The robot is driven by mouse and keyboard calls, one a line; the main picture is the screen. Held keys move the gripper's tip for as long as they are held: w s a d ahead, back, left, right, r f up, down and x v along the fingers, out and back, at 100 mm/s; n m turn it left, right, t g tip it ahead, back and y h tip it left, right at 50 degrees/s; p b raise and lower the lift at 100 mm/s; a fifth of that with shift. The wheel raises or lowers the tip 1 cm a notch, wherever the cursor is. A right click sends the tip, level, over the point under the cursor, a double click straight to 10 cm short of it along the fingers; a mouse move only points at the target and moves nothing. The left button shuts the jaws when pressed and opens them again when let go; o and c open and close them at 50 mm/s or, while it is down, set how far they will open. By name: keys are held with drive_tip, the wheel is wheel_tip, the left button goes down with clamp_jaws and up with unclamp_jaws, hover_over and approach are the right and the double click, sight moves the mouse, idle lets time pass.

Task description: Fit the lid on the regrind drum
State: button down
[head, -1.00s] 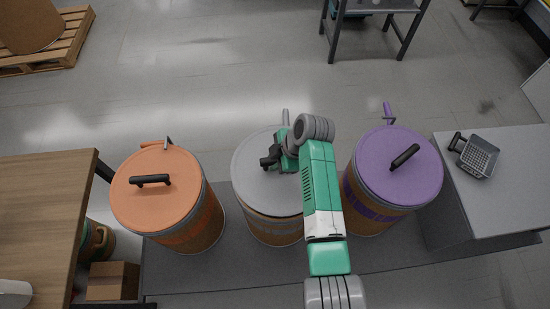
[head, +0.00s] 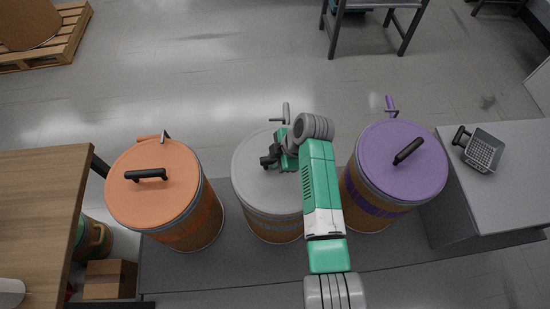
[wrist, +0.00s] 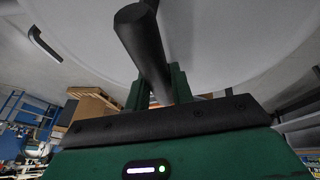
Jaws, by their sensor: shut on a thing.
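My gripper (head: 275,162) is shut on the black bar handle (wrist: 148,55) of a round grey lid. The grey lid (head: 250,165) lies over the mouth of the middle drum (head: 272,228), a brown drum with a grey band. In the wrist view the pale underside or face of the lid (wrist: 230,40) fills the top. My arm hides the lid's right part and much of its rim. I cannot tell whether the lid touches the drum's rim. A grey lever (head: 285,110) stands up behind the lid.
An orange-lidded drum (head: 150,185) stands left and a purple-lidded drum (head: 400,165) stands close on the right. A wooden table (head: 40,205) is at far left. A grey bench (head: 500,190) with a scoop-like basket (head: 482,152) is at far right.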

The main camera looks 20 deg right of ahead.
drive_tip(key=shift+f, duration=0.1)
idle(0.3)
drive_tip(key=shift+f, duration=0.15)
drive_tip(key=shift+f+b, duration=0.1)
drive_tip(key=shift+b, duration=0.25)
drive_tip(key=shift+f, duration=0.3)
idle(0.3)
drive_tip(key=c, duration=0.7)
unclamp_jaws()
drive_tip(key=shift+o, duration=0.2)
drive_tip(key=shift+r, duration=0.1)
